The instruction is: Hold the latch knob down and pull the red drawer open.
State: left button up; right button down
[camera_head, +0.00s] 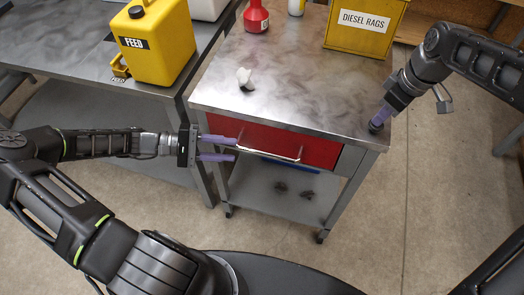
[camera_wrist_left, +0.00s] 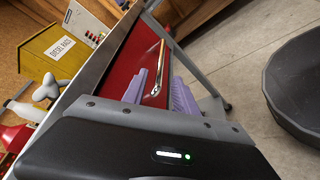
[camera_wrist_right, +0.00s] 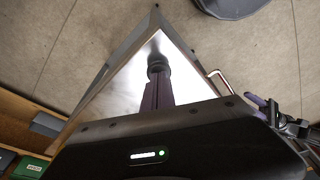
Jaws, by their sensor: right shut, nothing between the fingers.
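The red drawer (camera_head: 265,141) sits closed in the front of a metal-topped cart and carries a pale bar handle (camera_head: 270,153). My left gripper (camera_head: 236,149) is open at the handle's left end. In the left wrist view the handle (camera_wrist_left: 160,68) lies between the spread purple fingers, and I cannot tell if they touch it. The dark latch knob (camera_head: 376,126) is at the cart top's front right corner. My right gripper (camera_head: 380,120) is shut and empty, pointing down with its tips at the knob. The knob also shows in the right wrist view (camera_wrist_right: 157,65); how far it is pressed is unclear.
On the cart top (camera_head: 310,95) stand a white winged piece (camera_head: 245,79), a red bottle (camera_head: 256,17) and a yellow DIESEL RAGS box (camera_head: 364,27). A yellow FEED jug (camera_head: 153,45) stands on the left bench. A lower shelf (camera_head: 270,185) holds small dark items. The floor in front is partly clear.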

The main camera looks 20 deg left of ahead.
aim_at(255, 152)
pick_arm(q)
jog(key=x, duration=1)
jog(key=shift+d+f, duration=0.1)
jog(key=shift+d, duration=0.05)
jog(key=shift+c, duration=0.5)
grip_shut()
dwell(0.5)
